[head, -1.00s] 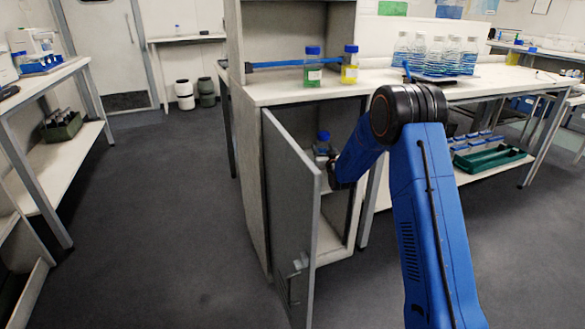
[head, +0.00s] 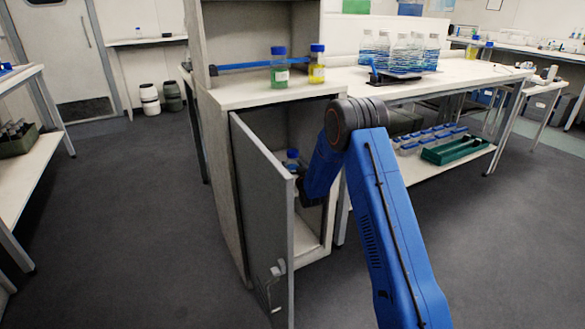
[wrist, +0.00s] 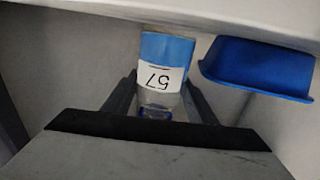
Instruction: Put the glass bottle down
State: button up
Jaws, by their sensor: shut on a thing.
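The glass bottle (head: 292,158) with a blue cap is inside the open cabinet (head: 232,200), partly hidden by the door and my arm. My gripper (head: 301,190) reaches into the cabinet and is shut on the bottle. In the wrist view the bottle (wrist: 160,78) sits between the two fingers (wrist: 160,98), with a white label reading 57 upside down. Its blue part is at the top of that picture. I cannot tell whether its base touches the cabinet floor.
The cabinet door (head: 264,220) stands open left of my arm. A blue tray-like thing (wrist: 258,70) is beside the bottle in the wrist view. A green bottle (head: 279,75) and a yellow bottle (head: 317,68) stand on the countertop.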

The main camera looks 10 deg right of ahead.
jog(key=shift+f, duration=0.35)
jog(key=shift+f, duration=0.15)
jog(key=o, duration=1.4)
jog(key=shift+c, duration=0.2)
jog(key=shift+s, duration=0.1)
jog(key=s+d, duration=0.1)
jog(key=s, duration=1.1)
jog(key=s+d+r+g+h, duration=0.1)
jog(key=s+d+r+g, duration=0.15)
jog(key=s+r, duration=0.7)
jog(key=s+d+r+g+h, duration=0.15)
jog(key=s+r+g, duration=0.25)
jog(key=s+r, duration=0.55)
jog(key=s+d+g, duration=0.1)
jog(key=s+g, duration=0.2)
jog(key=s, duration=1.8)
jog(key=s+d+r+m+g, duration=0.1)
jog(key=s+d+g, duration=0.1)
jog(key=s, duration=1.9)
jog(key=shift+s+g, duration=0.3)
jog(key=shift+g, duration=0.45)
